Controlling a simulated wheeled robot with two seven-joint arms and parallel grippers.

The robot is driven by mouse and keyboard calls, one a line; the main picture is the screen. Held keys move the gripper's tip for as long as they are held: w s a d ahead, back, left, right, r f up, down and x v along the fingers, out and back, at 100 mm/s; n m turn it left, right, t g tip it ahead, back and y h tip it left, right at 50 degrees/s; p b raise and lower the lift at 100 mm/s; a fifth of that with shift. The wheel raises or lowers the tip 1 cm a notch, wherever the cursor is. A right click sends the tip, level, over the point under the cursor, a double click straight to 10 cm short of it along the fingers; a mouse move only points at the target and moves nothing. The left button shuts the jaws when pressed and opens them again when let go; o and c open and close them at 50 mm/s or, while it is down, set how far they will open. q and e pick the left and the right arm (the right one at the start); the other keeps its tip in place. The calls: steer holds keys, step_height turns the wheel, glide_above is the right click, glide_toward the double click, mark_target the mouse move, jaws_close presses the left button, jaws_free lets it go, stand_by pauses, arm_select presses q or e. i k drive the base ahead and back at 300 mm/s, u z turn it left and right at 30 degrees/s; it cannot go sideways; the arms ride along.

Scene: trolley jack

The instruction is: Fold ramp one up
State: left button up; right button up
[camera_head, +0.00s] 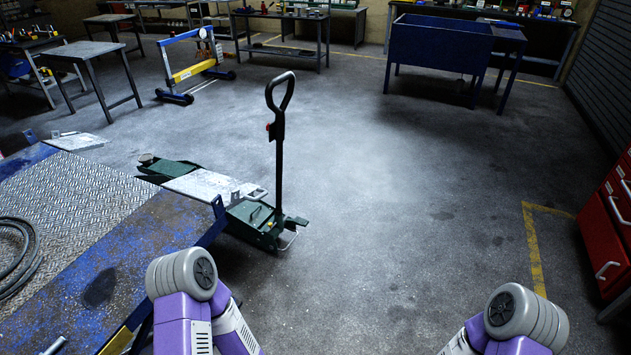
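A blue lift platform (165,235) with a worn steel tread plate fills the left. A pale metal ramp plate (205,186) extends from its far edge, low towards the floor beside the green trolley jack. A second pale ramp plate (76,141) lies low at the platform's far left. I see no label telling which is ramp one. The jack's green body (258,222) partly overlaps the nearer ramp in view, and its black handle (279,150) stands upright. Only purple and grey upper parts of my two arms show at the bottom; neither gripper is in view.
A coiled dark hose (15,262) lies on the platform. A yellow and blue wheeled frame (196,70), workbenches and a blue tank (438,45) stand at the back. A red drawer cabinet (608,232) is at right. The middle floor is clear.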

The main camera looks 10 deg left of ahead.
mark_target(202, 185)
steer(key=u, duration=0.2)
steer(key=i, duration=1.2)
steer(key=u, duration=1.35)
steer(key=i, duration=0.85)
steer(key=u, duration=0.2)
